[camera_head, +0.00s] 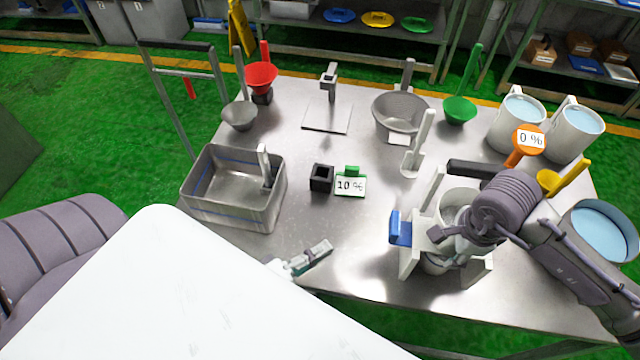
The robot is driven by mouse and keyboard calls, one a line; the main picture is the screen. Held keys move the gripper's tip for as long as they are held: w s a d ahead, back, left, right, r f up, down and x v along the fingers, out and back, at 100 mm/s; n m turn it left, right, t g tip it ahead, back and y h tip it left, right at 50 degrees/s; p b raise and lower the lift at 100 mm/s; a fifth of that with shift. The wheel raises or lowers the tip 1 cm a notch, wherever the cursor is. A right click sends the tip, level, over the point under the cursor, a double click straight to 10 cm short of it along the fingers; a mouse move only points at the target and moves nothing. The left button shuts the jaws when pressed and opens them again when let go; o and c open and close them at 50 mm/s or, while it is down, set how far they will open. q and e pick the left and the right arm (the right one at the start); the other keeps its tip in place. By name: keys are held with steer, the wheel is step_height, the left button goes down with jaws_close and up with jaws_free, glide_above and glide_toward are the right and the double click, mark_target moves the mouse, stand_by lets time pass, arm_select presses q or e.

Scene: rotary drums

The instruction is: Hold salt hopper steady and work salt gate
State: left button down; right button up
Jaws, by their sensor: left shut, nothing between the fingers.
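What looks like the salt hopper is a pale cylinder (457,202) in a white stand (408,262) at the table's front right. A blue tab (399,229), perhaps the salt gate's handle, sticks out on its left side. My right gripper (462,232) is at the front of the cylinder; the wrist covers much of it, so I cannot tell whether its fingers are open or grip anything. My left gripper (318,254) is shut and empty over the table's front edge, well left of the blue tab.
A steel pan (232,213) stands at the left. A black block (321,178) and a "10 %" sign (350,185) are mid-table. Bare table lies between my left gripper and the stand.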

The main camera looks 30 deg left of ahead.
steer(key=shift+o, duration=0.2)
steer(key=shift+r, duration=0.4)
steer(key=o, duration=0.6)
steer(key=shift+c, duration=0.2)
step_height(320, 180, up, 12)
steer(key=s, duration=0.1)
steer(key=shift+d, duration=0.25)
steer(key=shift+s+f, duration=0.1)
steer(key=shift+s, duration=0.05)
